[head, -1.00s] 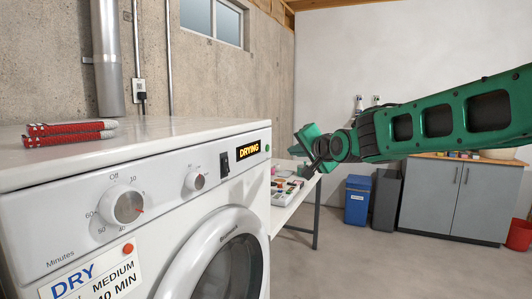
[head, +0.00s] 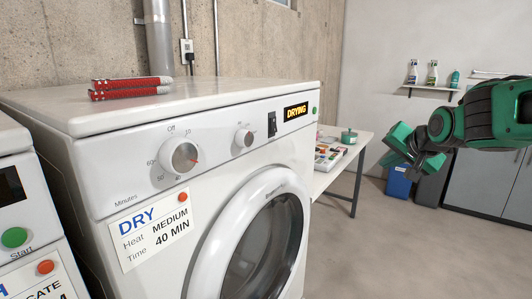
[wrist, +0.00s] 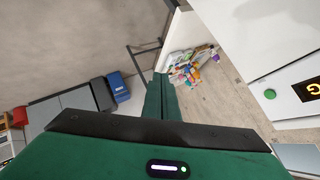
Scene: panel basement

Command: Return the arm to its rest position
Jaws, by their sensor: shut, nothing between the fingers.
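My green arm reaches in from the right edge of the head view, with my gripper (head: 408,150) at its end. The gripper hangs in free air to the right of the dryer (head: 190,150) and apart from it. In the wrist view, my gripper's fingers (wrist: 160,97) are together, with nothing held between them. The dryer's display reads DRYING, and its round door (head: 262,240) is shut.
A white table (head: 350,150) with small items stands beyond the dryer. A blue bin (head: 398,183) and grey cabinets (head: 485,185) stand behind my gripper. A second machine (head: 28,210) is at left. Open floor lies at lower right.

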